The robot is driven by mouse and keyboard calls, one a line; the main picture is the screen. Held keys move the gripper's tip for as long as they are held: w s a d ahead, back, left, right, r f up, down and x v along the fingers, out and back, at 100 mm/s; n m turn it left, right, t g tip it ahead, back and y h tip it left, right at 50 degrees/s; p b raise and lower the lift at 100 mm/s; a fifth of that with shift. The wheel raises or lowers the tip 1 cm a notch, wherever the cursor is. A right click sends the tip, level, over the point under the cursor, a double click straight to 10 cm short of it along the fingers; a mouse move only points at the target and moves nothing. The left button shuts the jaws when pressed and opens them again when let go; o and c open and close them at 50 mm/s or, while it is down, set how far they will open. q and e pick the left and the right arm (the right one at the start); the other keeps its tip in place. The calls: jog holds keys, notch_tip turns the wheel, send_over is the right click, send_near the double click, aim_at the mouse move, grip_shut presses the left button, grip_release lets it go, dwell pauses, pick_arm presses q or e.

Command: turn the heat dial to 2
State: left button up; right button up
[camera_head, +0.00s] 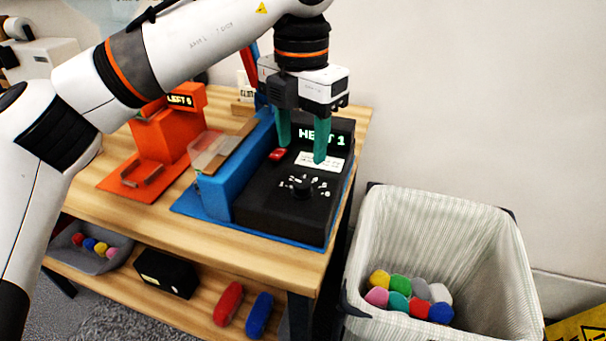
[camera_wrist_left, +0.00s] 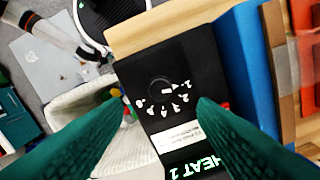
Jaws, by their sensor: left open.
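The black heat dial (camera_head: 302,186) sits on the sloped front of a black control box (camera_head: 270,208) on the table. White numbers curve around part of it. The box's display (camera_head: 322,137) reads "HEAT 1" in green, partly covered by a finger in the head view. In the wrist view the dial (camera_wrist_left: 160,88) shows between and beyond the fingertips, with the display (camera_wrist_left: 198,167) at the bottom. My left gripper (camera_head: 302,153) has green fingers pointing down, spread apart and empty. It is over the box, behind the dial and apart from it. My right gripper is not in view.
A red button (camera_head: 278,154) and a white label lie near the fingers. A blue unit (camera_head: 226,185) stands directly left of the box, and an orange machine (camera_head: 160,140) is further left. A fabric bin (camera_head: 480,225) with colored pieces stands right of the table.

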aim_at(302, 183)
pick_arm(q)
notch_tip(302, 183, down, 8)
jog(key=shift+w+r+b, duration=0.15)
jog(key=shift+r+b, duration=0.1)
jog(key=shift+b, duration=0.05)
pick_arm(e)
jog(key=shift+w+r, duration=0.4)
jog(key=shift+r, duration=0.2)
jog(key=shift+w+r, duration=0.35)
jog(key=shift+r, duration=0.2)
pick_arm(q)
jog(key=c, duration=1)
jog(key=shift+o, duration=0.2)
jog(key=shift+m, duration=0.3)
jog(key=m, duration=0.3)
jog(key=shift+m, duration=1)
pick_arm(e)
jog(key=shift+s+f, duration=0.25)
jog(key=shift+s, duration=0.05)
pick_arm(q)
jog(key=shift+r, duration=0.1)
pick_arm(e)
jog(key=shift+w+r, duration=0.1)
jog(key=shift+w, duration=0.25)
pick_arm(q)
jog(key=o, duration=1)
jog(key=shift+c, duration=0.2)
